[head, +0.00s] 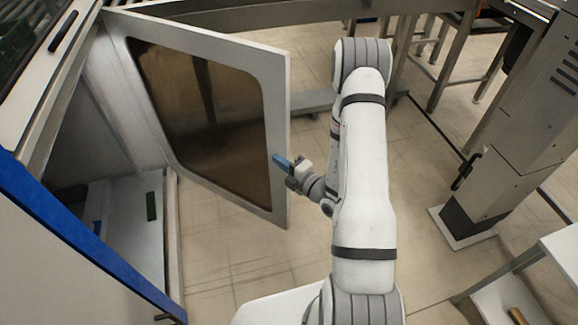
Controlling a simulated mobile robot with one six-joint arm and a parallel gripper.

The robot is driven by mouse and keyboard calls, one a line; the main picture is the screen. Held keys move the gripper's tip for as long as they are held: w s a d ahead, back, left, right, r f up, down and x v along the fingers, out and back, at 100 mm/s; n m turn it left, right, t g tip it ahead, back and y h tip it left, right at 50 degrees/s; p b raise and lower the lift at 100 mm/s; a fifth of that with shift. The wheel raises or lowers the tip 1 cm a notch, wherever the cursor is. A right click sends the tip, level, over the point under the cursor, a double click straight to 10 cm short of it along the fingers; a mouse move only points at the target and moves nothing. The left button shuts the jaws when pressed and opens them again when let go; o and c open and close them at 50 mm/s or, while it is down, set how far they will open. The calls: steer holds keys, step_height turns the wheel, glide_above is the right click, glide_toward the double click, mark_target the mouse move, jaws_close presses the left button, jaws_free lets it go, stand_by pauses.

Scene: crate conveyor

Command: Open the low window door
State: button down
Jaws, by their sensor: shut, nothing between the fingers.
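The low window door (279,95) is a pale panel with a dark tinted window (203,100). It stands swung wide open, away from the cabinet (98,150) at the left, whose inside shows. My gripper (281,160) is at the door's free right edge, with its blue fingertips overlapping that edge in the picture. The fingers are shut with nothing between them. I cannot tell whether they touch the door. No handle shows on the face of the door that I see.
The cabinet floor (135,222) holds a small dark green item (151,206). A grey machine column (515,135) stands at the right, with a white table (545,275) below it. Tiled floor (235,265) is clear in front of the door.

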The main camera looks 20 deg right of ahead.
mark_target(278, 145)
steer(key=shift+w+d, duration=0.2)
steer(key=shift+w, duration=1.4)
steer(key=shift+w+d, duration=0.2)
steer(key=shift+w, duration=1.4)
steer(key=shift+w, duration=0.1)
